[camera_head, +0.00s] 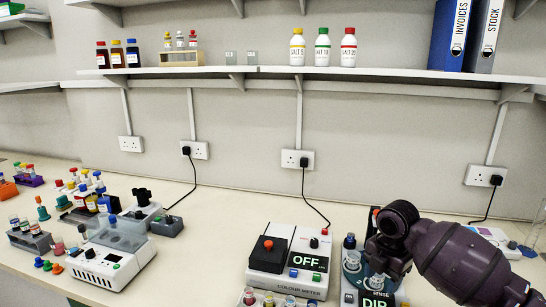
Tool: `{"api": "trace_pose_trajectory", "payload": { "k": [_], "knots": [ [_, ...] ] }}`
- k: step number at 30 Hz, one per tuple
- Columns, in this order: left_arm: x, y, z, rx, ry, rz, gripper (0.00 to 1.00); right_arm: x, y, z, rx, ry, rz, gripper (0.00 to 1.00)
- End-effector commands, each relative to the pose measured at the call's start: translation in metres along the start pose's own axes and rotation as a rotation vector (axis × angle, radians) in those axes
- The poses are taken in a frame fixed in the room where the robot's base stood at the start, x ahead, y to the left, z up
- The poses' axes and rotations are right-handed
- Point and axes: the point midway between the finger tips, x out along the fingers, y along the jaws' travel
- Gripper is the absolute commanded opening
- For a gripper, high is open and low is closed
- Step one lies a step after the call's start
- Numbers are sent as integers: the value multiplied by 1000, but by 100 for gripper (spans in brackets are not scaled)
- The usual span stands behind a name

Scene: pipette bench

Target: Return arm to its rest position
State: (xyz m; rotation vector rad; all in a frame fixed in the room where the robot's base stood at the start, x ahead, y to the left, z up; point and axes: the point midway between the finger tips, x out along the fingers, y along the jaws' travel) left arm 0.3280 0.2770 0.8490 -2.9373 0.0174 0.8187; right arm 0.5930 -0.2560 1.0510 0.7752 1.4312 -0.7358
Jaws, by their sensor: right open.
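My right arm, dark purple and black, comes in from the right edge of the head view. Its gripper (378,268) points down over the rinse station (349,294), which carries the labels "RINSE" and "DIP". The gripper hides part of that station. It is open, and I see nothing held in it, though its fingertips are hard to make out. A clear cup (352,262) stands just left of the gripper. I cannot tell whether the fingers touch anything. My left gripper does not show.
Left of the gripper stands the colour meter (267,254), reading "OFF". A wall shelf (390,72) with bottles and binders runs above. The bench (215,235) is clear between balance and meter.

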Motion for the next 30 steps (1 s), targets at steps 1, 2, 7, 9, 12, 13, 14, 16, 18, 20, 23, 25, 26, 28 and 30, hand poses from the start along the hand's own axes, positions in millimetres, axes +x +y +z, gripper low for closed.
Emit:
{"api": "trace_pose_trajectory", "payload": {
  "k": [1, 2, 7, 9, 12, 13, 14, 16, 18, 20, 23, 25, 26, 28, 30],
  "knots": [
    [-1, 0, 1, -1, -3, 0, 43, 18, -8, -16, 42, 15, 9, 54],
    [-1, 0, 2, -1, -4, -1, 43, 27, -12, -23, 75, 17, 16, 54],
    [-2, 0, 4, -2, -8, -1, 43, 67, -37, -65, 271, 45, 65, 54],
    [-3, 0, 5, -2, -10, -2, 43, 80, -49, -81, 362, 59, 87, 54],
    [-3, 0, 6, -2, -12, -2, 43, 94, -67, -102, 501, 80, 118, 54],
    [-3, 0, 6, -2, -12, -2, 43, 98, -72, -108, 545, 86, 127, 54],
    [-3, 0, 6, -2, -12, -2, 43, 101, -78, -113, 590, 93, 137, 54],
    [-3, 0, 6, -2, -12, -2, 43, 107, -91, -125, 698, 108, 158, 54],
    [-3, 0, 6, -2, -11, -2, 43, 111, -104, -135, 805, 120, 179, 54],
    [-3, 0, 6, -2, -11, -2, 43, 114, -116, -142, 898, 131, 194, 54],
    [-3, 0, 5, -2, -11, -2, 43, 116, -137, -153, 1060, 144, 220, 54],
    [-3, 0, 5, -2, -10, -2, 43, 117, -153, -159, 1181, 151, 238, 54],
    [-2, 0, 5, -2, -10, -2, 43, 117, -160, -162, 1235, 154, 246, 54],
    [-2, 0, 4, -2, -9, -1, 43, 116, -179, -166, 1369, 156, 264, 54],
    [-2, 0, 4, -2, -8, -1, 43, 114, -197, -170, 1501, 154, 285, 54]
  ]
}}
